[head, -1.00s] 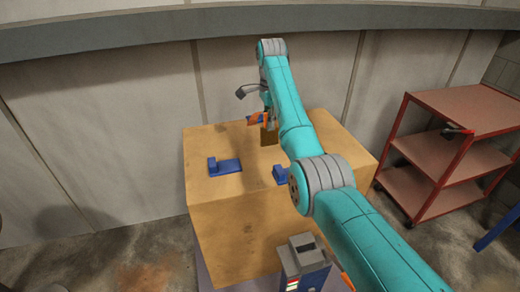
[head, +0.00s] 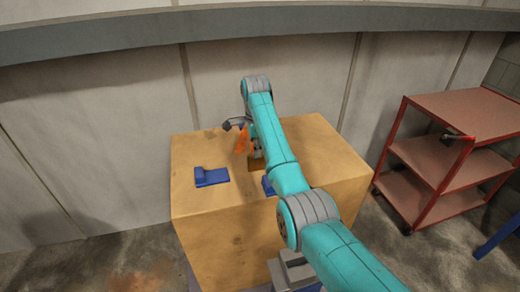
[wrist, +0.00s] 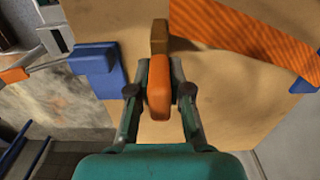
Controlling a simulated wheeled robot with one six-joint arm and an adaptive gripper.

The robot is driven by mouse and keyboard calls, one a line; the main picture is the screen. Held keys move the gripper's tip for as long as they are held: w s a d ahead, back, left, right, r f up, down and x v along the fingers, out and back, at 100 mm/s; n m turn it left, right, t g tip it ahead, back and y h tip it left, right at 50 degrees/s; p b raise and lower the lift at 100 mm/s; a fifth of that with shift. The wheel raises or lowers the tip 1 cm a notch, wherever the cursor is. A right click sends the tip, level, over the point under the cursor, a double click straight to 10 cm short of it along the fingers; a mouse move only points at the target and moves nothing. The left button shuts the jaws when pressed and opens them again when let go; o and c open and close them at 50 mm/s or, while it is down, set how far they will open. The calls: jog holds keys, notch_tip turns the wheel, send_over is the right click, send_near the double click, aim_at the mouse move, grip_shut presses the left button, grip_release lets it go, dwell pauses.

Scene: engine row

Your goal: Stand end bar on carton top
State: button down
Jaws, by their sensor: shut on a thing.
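The carton (head: 225,240) is a large tan box. My gripper (head: 247,148) is over its top, towards the back, partly hidden by my teal arm. In the wrist view, my gripper's fingers (wrist: 159,92) are shut around an orange rounded piece (wrist: 158,85). A brown block end (wrist: 159,36) shows in line beyond it; I take these together as the end bar. In the head view the brown part (head: 255,164) is low under the gripper, close to the carton top. I cannot tell whether it touches.
A blue L-shaped block (head: 211,177) lies on the carton top at left. Another blue block (head: 268,186) is partly behind my arm. An orange streaked band (wrist: 250,40) crosses the wrist view; its nature is unclear. A red shelf cart (head: 455,150) stands at right, a wall behind.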

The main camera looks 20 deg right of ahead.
jog(key=shift+f, duration=0.2)
jog(key=c, duration=1.1)
grip_release()
jog(key=shift+f, duration=0.1)
